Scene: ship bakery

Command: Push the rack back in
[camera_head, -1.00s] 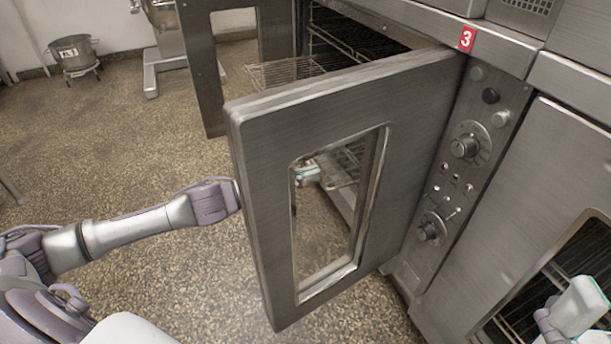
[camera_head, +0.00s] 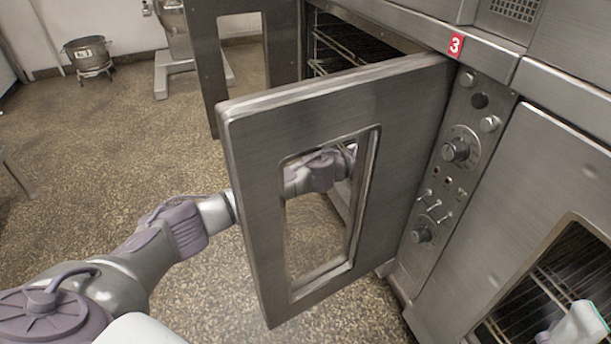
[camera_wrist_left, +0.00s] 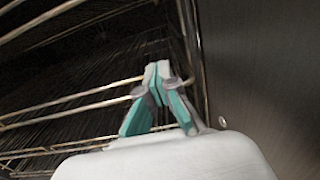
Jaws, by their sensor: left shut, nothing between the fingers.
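The wire rack (camera_wrist_left: 70,103) shows in the left wrist view as thin metal bars inside the dark oven. In the head view, wire bars (camera_head: 345,42) show inside the oven opening, and no rack sticks out between the doors. My left gripper (camera_wrist_left: 157,70) is shut and empty, with its teal-lined fingertips close to the rack's bars near the oven's side wall; I cannot tell if they touch. In the head view my left arm reaches behind the open door, which hides that gripper. My right gripper (camera_head: 582,324) is partly cut off at the lower right.
The oven's near door (camera_head: 400,115) stands open with a window, through which part of my left arm shows. The far door (camera_head: 196,60) is open too. A control panel (camera_head: 445,165) is at the right.

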